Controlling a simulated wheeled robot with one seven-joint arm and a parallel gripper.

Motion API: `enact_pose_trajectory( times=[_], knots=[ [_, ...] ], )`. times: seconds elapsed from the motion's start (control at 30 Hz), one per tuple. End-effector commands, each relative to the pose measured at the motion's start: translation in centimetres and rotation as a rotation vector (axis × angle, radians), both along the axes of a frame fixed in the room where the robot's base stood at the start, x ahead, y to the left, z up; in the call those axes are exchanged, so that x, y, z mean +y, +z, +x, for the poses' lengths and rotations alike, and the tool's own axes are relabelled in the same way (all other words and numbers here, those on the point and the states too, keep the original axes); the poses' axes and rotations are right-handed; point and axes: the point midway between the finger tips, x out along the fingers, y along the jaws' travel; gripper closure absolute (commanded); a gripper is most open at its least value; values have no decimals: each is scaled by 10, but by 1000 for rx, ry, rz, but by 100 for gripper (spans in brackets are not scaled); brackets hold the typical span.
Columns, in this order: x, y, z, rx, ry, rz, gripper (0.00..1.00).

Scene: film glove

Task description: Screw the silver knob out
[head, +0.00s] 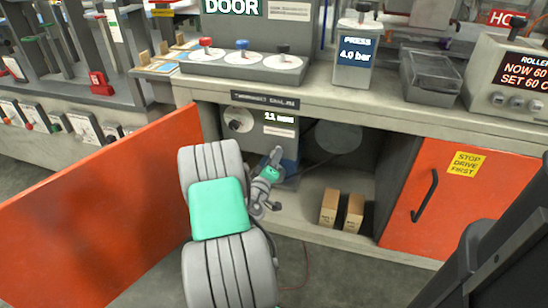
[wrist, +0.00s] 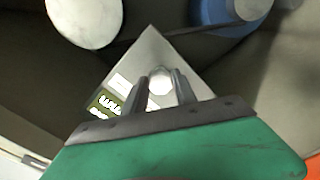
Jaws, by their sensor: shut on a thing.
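The silver knob (wrist: 160,82) shows bright and pale between the two fingers in the wrist view, in front of a grey face with a label and a green display. My gripper (wrist: 163,88) is shut on it. In the head view my gripper (head: 277,155) reaches into the open cabinet, at the lower right of a grey unit (head: 250,120) with a dial and a small display. My gripper and arm hide the knob there.
The orange door (head: 100,215) stands open at left of my arm; another orange door (head: 450,195) is at right. Two small brown boxes (head: 329,208) stand on the cabinet floor. A blue cylinder (wrist: 222,14) and a pale round disc (wrist: 85,18) lie close to my gripper. The worktop (head: 350,105) overhangs it.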

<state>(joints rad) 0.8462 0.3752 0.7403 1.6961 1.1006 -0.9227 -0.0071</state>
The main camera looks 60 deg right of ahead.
Motion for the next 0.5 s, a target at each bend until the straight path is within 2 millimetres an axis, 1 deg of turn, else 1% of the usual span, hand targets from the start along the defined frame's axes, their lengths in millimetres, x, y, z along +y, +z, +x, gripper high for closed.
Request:
enact_pose_trajectory(
  times=[0.2, 0.5],
  knots=[
    [0, 2, -1, 166, -1, -26, 100],
    [0, 2, 0, 306, -1, -49, 100]
  ],
)
